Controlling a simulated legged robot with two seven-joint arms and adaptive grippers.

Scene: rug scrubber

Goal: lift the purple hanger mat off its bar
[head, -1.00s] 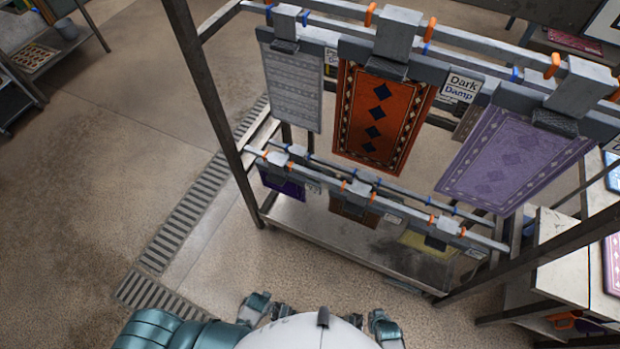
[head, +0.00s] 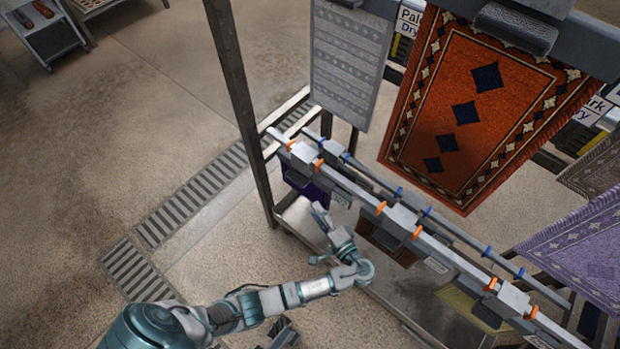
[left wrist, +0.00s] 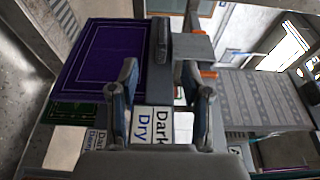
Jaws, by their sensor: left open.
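The purple hanger mat (head: 306,184) hangs from a grey hanger at the left end of the low rack, mostly hidden by the bar and hanger block (head: 304,155) in the head view. In the left wrist view the purple mat (left wrist: 103,62) fills the left side, beside its grey hanger bar (left wrist: 159,75). My left gripper (head: 322,232) is open and empty, just in front of and below the hanger. In the left wrist view its fingers (left wrist: 160,75) stand on either side of the hanger bar; contact cannot be told. A grey piece at the bottom edge may be my right gripper (head: 284,334).
The low rail (head: 350,188) has orange and blue rings and carries other hangers to the right. Larger grey (head: 348,65) and orange (head: 475,115) mats hang above. A dark post (head: 238,95) stands at the left. A "Dark Dry" label (left wrist: 150,126) sits below the hanger.

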